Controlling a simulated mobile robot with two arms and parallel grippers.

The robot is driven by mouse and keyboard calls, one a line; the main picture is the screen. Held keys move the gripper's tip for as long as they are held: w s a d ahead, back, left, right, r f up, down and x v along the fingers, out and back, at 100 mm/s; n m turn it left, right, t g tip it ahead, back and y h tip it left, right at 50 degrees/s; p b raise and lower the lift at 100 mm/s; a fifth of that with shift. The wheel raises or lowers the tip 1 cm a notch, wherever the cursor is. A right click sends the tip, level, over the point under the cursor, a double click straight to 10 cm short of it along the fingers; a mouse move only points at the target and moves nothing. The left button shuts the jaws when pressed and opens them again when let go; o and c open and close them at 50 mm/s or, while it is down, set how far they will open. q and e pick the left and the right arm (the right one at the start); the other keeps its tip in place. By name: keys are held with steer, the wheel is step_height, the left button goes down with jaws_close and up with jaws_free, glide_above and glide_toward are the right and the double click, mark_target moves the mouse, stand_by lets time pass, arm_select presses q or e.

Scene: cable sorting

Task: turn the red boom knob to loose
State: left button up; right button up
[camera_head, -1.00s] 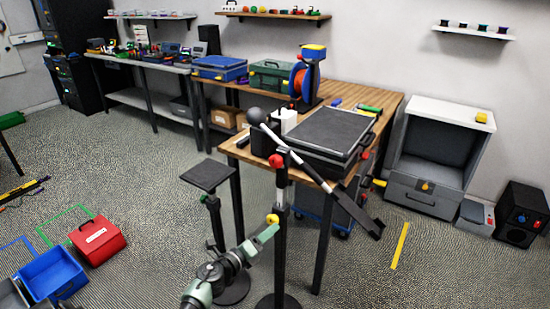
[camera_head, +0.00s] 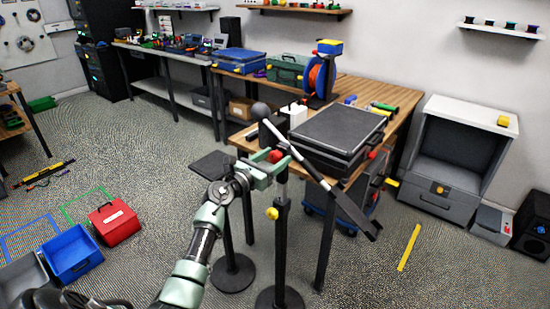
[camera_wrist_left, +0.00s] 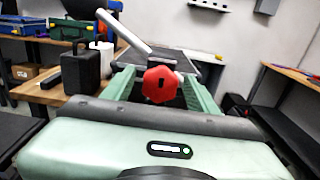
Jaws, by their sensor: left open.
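The red boom knob (camera_head: 275,156) sits at the top of a black stand, where the boom joins it. My left gripper (camera_head: 272,170) is at the knob, its green fingers open on either side of it. The boom (camera_head: 310,168) slants from a dark ball at upper left to a dark end at lower right. My right gripper is not in view.
A yellow knob (camera_head: 272,213) is lower on the same stand. A wooden table (camera_head: 382,95) with a black case (camera_head: 335,130) stands close behind. A small black stand (camera_head: 212,165) is to the left. Open carpet lies in front.

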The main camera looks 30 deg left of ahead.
arm_select(q)
steer(key=shift+w, duration=0.1)
jaws_close()
steer(key=n+p, duration=0.3)
steer(key=shift+r, duration=0.1)
steer(key=n+p, duration=0.2)
steer(key=n, duration=0.2)
steer(key=shift+n+p, duration=0.4)
steer(key=n+p, duration=0.2)
steer(key=n, duration=0.3)
steer(key=n+p, duration=0.1)
steer(key=n, duration=0.4)
steer(key=shift+f+p, duration=0.2)
steer(key=shift+p, duration=0.15)
steer(key=shift+n, duration=0.3)
